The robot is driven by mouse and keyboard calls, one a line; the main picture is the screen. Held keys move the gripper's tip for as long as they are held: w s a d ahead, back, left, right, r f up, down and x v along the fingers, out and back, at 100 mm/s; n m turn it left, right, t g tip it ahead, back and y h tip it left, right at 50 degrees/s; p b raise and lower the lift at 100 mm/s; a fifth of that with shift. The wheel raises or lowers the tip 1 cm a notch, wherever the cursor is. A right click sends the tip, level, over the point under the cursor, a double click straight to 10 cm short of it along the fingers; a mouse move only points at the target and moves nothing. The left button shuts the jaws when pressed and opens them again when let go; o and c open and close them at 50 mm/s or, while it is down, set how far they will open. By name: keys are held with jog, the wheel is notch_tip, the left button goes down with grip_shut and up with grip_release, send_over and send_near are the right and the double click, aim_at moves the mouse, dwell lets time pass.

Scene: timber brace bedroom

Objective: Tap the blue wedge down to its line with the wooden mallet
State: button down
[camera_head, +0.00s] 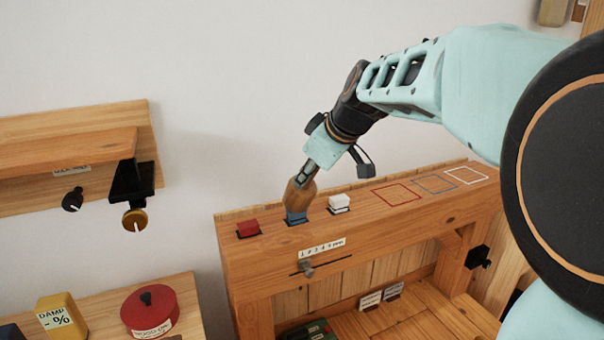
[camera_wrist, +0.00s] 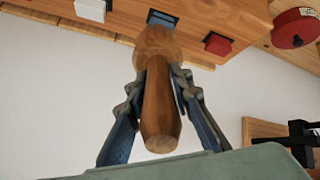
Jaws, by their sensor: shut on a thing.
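My gripper (camera_head: 307,178) is shut on the wooden mallet (camera_head: 299,196) and holds it above the beam. In the wrist view, my gripper (camera_wrist: 160,82) has a finger on each side of the mallet's handle (camera_wrist: 158,112). The mallet's rounded head (camera_wrist: 158,42) points at the blue wedge (camera_wrist: 162,18). In the head view, the blue wedge (camera_head: 296,217) sits in its slot directly below the mallet, partly hidden by it. I cannot tell whether they touch. The wedge's line is not clearly visible.
A red wedge (camera_head: 248,228) and a white wedge (camera_head: 340,203) stand in slots on either side. The beam top (camera_head: 360,208) carries red, blue and white outlines farther right. A slider (camera_head: 307,268) is on its front. A red tin (camera_head: 149,311) stands lower left.

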jog(key=shift+r+p, duration=1.85)
jog(key=shift+r, duration=0.35)
jog(key=shift+f, duration=0.15)
jog(key=shift+f+b, duration=0.3)
jog(key=shift+b, duration=0.3)
